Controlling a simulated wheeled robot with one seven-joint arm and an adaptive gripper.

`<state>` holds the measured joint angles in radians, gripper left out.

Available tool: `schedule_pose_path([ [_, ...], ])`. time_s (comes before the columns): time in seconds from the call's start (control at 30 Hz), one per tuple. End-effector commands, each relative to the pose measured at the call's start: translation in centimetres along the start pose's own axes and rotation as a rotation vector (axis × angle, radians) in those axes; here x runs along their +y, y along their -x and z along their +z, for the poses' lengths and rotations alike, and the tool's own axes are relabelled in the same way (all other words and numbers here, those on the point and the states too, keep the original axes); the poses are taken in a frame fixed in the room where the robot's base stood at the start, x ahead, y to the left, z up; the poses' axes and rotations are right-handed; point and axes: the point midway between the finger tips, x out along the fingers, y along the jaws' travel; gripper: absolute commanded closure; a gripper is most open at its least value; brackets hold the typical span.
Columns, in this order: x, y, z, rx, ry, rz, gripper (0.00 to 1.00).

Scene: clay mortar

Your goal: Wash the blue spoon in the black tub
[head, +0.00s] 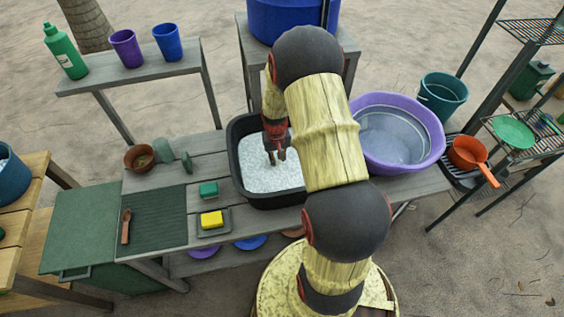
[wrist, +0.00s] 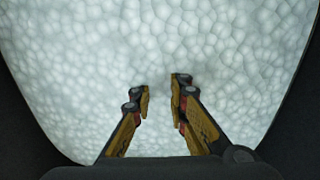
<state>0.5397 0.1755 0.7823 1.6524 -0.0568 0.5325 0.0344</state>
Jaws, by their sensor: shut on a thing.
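The black tub (head: 237,165) stands on the grey bench, full of white foam (head: 265,180). Its dark wall also shows at the edge of the wrist view (wrist: 22,130). My gripper (head: 275,158) points down into the tub. In the wrist view my gripper (wrist: 160,90) has its fingertips at the foam, with a narrow gap between them. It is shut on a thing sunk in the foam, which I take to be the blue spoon. The spoon itself is hidden, and I see it nowhere else.
A lavender basin (head: 436,135) stands close to the right of the tub. A green block (head: 208,189) and a yellow sponge (head: 211,219) lie left of it. A brown utensil (head: 126,227) lies on the ridged green drainboard (head: 158,215). A brown pot (head: 139,160) stands behind.

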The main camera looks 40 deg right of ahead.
Motion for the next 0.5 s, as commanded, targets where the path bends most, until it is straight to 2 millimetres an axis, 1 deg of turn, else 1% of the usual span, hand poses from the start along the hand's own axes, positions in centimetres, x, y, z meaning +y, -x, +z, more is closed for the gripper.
schedule_pose_path([
  [0.17, 0.5, 0.0, 0.0, 0.000, -0.001, 0.000, 0.98],
  [0.4, 2.2, -0.1, 0.1, 0.000, -0.001, 0.000, 0.98],
  [0.5, 2.5, -0.1, 0.1, 0.000, 0.000, 0.000, 0.98],
])
